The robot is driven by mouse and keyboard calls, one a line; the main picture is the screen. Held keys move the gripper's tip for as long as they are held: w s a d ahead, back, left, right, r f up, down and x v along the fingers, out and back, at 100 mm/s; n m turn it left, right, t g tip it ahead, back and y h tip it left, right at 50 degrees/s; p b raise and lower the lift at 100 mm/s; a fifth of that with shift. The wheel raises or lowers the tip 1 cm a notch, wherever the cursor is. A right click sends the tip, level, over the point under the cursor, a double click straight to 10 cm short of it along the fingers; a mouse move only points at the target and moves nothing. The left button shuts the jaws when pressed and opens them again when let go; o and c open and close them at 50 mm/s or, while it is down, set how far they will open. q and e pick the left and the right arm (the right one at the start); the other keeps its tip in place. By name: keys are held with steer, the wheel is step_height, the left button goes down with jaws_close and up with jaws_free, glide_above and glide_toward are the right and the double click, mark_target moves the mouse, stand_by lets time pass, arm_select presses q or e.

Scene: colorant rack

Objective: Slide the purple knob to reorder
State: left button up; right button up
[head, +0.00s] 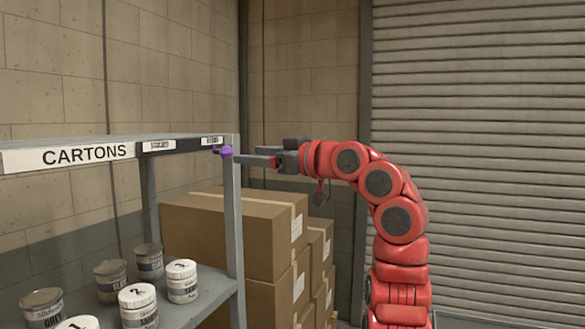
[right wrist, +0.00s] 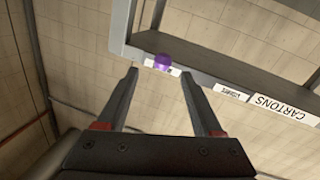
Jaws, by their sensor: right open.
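The purple knob (head: 226,152) sits at the right end of a dark slider strip (head: 183,145) on the front edge of the shelf. The strip carries two small white labels, too small to read surely; the knob is by the right one. My right gripper (head: 240,158) reaches in from the right, its fingertips close to the knob. In the right wrist view the gripper (right wrist: 160,74) is open, and the knob (right wrist: 162,62) shows just beyond and between the fingertips. Whether they touch it I cannot tell. My left gripper is not in view.
The grey shelf rack (head: 231,200) has a CARTONS label (head: 80,156) left of the strip. Several paint cans (head: 138,305) stand on the lower shelf. Stacked cardboard boxes (head: 235,235) stand behind the rack's right post. A roller shutter (head: 480,150) closes off the right.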

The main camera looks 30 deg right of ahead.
steer(key=b+v, duration=0.3)
steer(key=v, duration=0.7)
steer(key=shift+s, duration=0.35)
steer(key=shift+d, duration=0.1)
